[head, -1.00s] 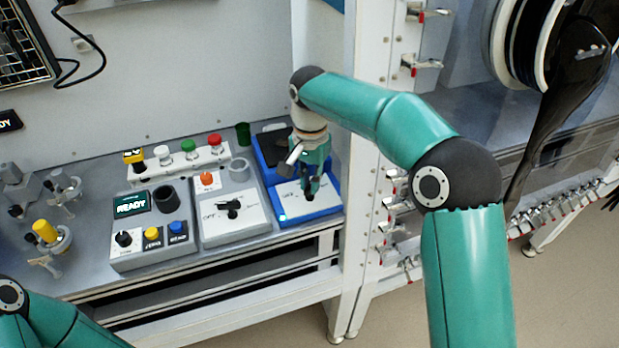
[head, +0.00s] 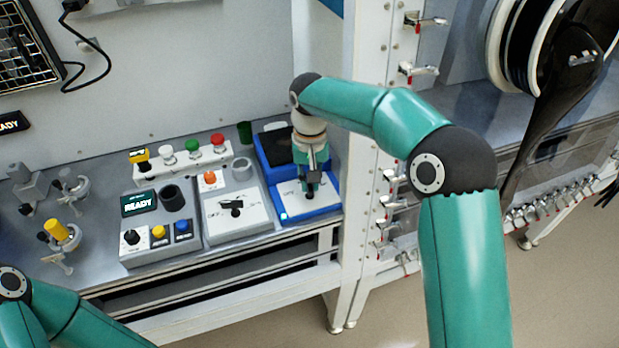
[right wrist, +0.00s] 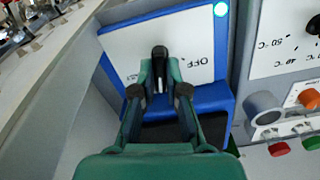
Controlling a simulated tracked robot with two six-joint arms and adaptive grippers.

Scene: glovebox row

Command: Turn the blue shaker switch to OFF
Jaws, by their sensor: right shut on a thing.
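The blue shaker (head: 318,209) stands at the right end of the bench, with a white top plate and a lit cyan lamp at its front left corner. Its black switch (right wrist: 159,56) shows in the right wrist view between my fingertips, beside the printed word OFF (right wrist: 198,58). My right gripper (head: 309,190) points down over the plate and is shut on the switch; the right wrist view also shows it (right wrist: 160,78). The fingers partly hide the switch, and I cannot tell its exact setting. My left gripper is out of view; only its arm shows at lower left.
A grey device with a black switch (head: 236,208) stands close to the shaker's left. Further left is a control box with a READY display (head: 138,203). A white frame post (head: 358,150) rises just right of the shaker.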

